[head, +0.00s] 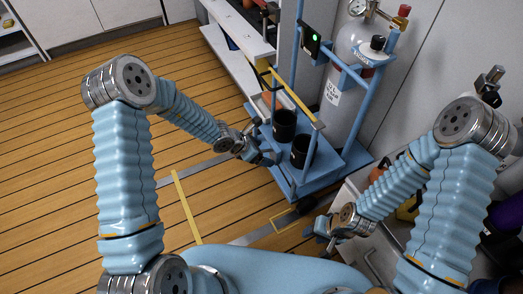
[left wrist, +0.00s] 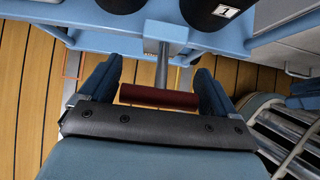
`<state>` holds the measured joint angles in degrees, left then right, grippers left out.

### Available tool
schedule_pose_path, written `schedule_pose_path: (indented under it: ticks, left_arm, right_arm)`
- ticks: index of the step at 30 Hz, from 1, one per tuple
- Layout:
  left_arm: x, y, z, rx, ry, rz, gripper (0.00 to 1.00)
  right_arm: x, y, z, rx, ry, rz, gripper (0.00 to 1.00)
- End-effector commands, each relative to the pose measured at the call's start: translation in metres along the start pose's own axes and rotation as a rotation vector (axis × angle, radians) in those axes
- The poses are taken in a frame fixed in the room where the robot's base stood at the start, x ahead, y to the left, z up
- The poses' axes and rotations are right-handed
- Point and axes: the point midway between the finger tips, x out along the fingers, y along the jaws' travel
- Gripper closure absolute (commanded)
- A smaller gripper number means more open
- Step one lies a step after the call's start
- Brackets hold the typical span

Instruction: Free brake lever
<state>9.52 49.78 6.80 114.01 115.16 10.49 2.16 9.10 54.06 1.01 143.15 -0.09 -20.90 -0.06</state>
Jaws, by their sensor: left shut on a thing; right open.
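The brake lever (left wrist: 158,98) shows in the left wrist view as a dark red crosswise grip on a grey metal rod that runs up to the edge of the blue cart. My left gripper (left wrist: 155,85) is shut on this grip, with one blue finger at each end of it. In the head view my left gripper (head: 266,158) is at the left side of the blue cart (head: 335,162), and the lever is hidden there. My right gripper (head: 326,232) is open and empty, in front of the cart and apart from it.
The cart carries two black cups (head: 285,122) and stands by a grey gas cylinder (head: 345,100). A yellow bar (head: 297,95) crosses above the cups. A white shelf unit (head: 235,50) stands behind. The wooden floor (head: 60,150) at left is clear, with yellow markings (head: 186,208).

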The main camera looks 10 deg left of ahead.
Motion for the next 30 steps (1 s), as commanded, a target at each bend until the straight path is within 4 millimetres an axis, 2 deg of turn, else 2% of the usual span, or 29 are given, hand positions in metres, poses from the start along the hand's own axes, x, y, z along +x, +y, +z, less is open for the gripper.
schedule_pose_path:
  ticks: [11, 12, 13, 20, 23, 26, 30]
  left_arm:
    - [0.000, -0.001, 0.000, 0.001, 0.003, 0.000, 0.64]
    - [0.000, -0.001, 0.001, 0.001, 0.002, 0.000, 0.03]
    - [0.000, -0.001, 0.001, 0.002, 0.002, 0.000, 0.00]
    - [-0.001, -0.001, 0.000, 0.001, 0.002, 0.000, 0.00]
    - [-0.009, -0.001, 0.001, 0.000, 0.002, 0.000, 0.00]
    - [-0.027, 0.000, 0.002, 0.000, 0.002, 0.002, 0.00]
    - [-0.064, 0.001, 0.003, 0.000, 0.003, 0.003, 0.00]
  right_arm:
    - [0.000, 0.000, 0.000, 0.000, 0.000, 0.000, 0.57]
    - [0.000, 0.000, 0.000, 0.000, 0.000, 0.000, 0.57]
    - [0.000, 0.000, 0.000, 0.000, 0.000, 0.000, 0.57]
    - [0.000, 0.000, 0.000, 0.000, 0.000, 0.000, 0.57]
    - [-0.003, -0.001, 0.000, -0.001, 0.000, -0.001, 0.57]
    - [-0.007, -0.004, 0.001, -0.002, -0.002, -0.002, 0.57]
    - [-0.019, -0.013, 0.003, -0.007, -0.008, -0.008, 0.57]
